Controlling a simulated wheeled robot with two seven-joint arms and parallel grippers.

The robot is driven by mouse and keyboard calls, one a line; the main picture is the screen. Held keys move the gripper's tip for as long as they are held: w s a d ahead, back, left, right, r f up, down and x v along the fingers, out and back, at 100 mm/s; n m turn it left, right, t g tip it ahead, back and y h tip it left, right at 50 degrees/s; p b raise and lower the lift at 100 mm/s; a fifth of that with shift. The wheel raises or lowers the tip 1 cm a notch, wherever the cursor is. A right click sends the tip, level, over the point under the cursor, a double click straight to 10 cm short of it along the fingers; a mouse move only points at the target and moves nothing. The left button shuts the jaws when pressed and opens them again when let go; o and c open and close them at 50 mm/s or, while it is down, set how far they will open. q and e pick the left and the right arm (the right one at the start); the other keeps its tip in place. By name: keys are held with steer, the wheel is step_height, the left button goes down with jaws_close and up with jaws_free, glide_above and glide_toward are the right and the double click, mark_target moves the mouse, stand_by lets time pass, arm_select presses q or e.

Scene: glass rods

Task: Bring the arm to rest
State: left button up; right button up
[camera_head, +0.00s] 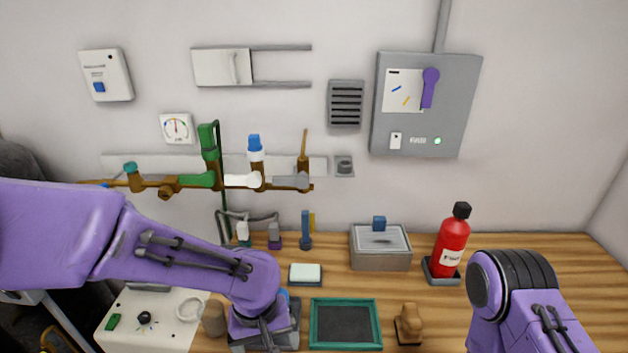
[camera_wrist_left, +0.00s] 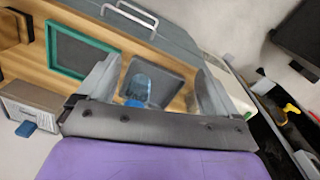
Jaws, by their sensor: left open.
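My left arm (camera_head: 190,250) reaches in from the left in the head view, its wrist low over the wooden worktop. My left gripper (camera_wrist_left: 158,72) is open in the left wrist view, with its two grey fingers apart. A blue, rounded, see-through object (camera_wrist_left: 150,82) shows between the fingers, on a grey square tray (camera_wrist_left: 177,80). I cannot tell how far the fingers are above it, and nothing is visibly gripped. In the head view my wrist hides most of this tray (camera_head: 294,318). My right arm (camera_head: 530,310) shows at the lower right; its gripper is out of view.
A green-framed dark tray (camera_head: 345,346) lies right of my left wrist, with a brown object (camera_head: 408,322) beyond it. A lidded grey box (camera_head: 382,262) and red bottle (camera_head: 452,240) stand farther back. Pipes with valves (camera_head: 210,180) run along the wall behind my left arm.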

arm_select(q)
steer(key=s+a+f+n+t+h+b, duration=0.1)
steer(key=s+a+f+n+b, duration=0.15)
steer(key=f, duration=0.85)
steer(key=s+a+f+n+b, duration=0.15)
steer(key=a+f, duration=0.25)
steer(key=f, duration=0.7)
steer(key=s+a+f+t+y+b, duration=0.1)
steer(key=s+a+f+y, duration=0.1)
steer(key=s+a+f, duration=0.2)
steer(key=s+a+f+y+b, duration=0.1)
steer(key=s+a+f, duration=0.3)
steer(key=s+a, duration=0.4)
steer(key=shift+s+a+f+t+y, duration=0.15)
steer(key=shift+a+f+t+y, duration=0.2)
steer(key=shift+a+y, duration=0.55)
arm_select(e)
step_height(320, 180, down, 6)
steer(key=shift+w+f, duration=0.15)
steer(key=shift+w, duration=0.3)
arm_select(q)
steer(key=shift+a+r, duration=0.1)
steer(key=shift+a, duration=0.05)
